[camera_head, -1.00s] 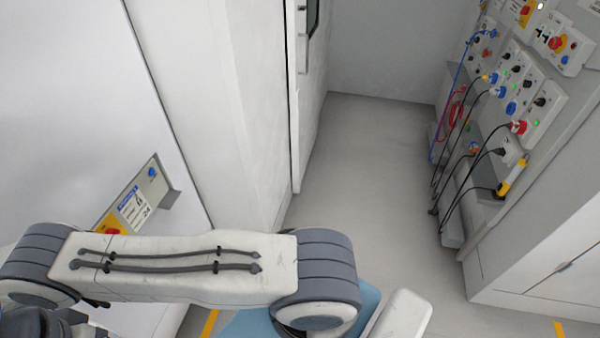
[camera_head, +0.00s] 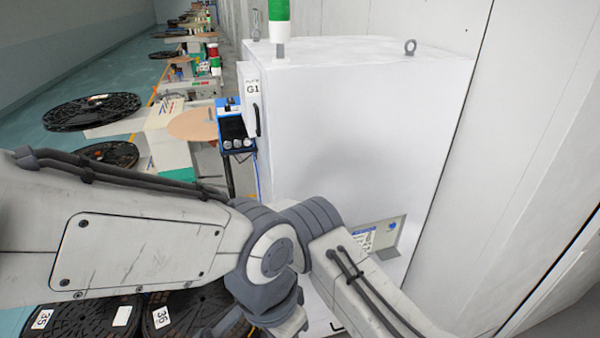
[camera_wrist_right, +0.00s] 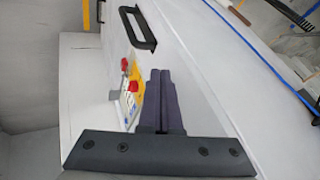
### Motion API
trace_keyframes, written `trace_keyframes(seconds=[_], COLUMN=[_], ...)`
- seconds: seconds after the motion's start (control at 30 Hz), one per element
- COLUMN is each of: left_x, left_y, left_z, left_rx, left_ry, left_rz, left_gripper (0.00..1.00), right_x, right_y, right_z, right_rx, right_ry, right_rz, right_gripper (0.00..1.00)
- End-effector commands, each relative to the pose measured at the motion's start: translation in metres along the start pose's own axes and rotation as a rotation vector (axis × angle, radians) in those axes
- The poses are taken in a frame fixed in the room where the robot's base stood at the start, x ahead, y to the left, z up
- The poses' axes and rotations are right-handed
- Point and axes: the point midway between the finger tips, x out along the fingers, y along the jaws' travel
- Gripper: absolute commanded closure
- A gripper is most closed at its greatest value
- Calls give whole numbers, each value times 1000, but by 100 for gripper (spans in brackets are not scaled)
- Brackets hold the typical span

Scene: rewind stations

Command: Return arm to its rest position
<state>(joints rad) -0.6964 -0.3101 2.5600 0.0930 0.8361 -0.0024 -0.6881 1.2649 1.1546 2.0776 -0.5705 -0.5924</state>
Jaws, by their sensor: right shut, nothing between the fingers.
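A white and grey arm of mine (camera_head: 130,240) crosses the lower part of the head view from the left edge. Its dark grey joint (camera_head: 270,245) is in the middle, and a further link (camera_head: 365,295) runs down to the lower right and out of the picture. No gripper shows in the head view. In the right wrist view my right gripper (camera_wrist_right: 160,76) has its two dark fingers side by side, shut and empty. Beyond the fingers is a white panel with a red knob and yellow plate (camera_wrist_right: 132,85). My left gripper is out of view.
A white cabinet (camera_head: 350,120) with a green-topped lamp (camera_head: 279,18) stands close beyond the arm. Black reels (camera_head: 92,110) and benches line the left side. A white wall (camera_head: 540,150) is at right. A black handle (camera_wrist_right: 138,28) shows in the wrist view.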

Motion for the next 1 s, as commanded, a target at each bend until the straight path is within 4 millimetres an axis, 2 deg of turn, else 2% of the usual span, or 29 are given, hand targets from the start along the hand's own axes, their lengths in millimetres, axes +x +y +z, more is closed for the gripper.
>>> trace_keyframes(seconds=[0.07, 0.17, 0.27, 0.33, 0.4, 0.47, 0.57, 0.67, 0.7, 0.8, 1.0], left_x=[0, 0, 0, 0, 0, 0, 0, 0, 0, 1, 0], left_y=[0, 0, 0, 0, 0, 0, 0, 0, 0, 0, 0], left_z=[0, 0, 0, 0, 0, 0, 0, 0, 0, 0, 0], left_rx=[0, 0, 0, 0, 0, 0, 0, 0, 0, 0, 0], left_ry=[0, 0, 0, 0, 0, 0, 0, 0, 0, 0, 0], left_rz=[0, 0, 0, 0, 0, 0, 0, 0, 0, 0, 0], left_gripper=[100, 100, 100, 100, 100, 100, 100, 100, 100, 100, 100], right_x=[-2, -13, -34, -55, -77, -97, -131, -166, -178, -204, -240], right_y=[-4, -16, -30, -33, -27, -14, 21, 72, 94, 146, 222], right_z=[-8, -37, -84, -119, -149, -170, -197, -214, -218, -222, -224], right_rx=[-5, -36, -107, -178, -259, -331, -456, -581, -626, -721, -842], right_ry=[2, 8, 8, -5, -29, -56, -115, -183, -211, -272, -353], right_rz=[-12, -59, -134, -188, -228, -248, -255, -228, -209, -154, -57], right_gripper=[100, 100, 100, 100, 100, 100, 100, 100, 100, 100, 100])
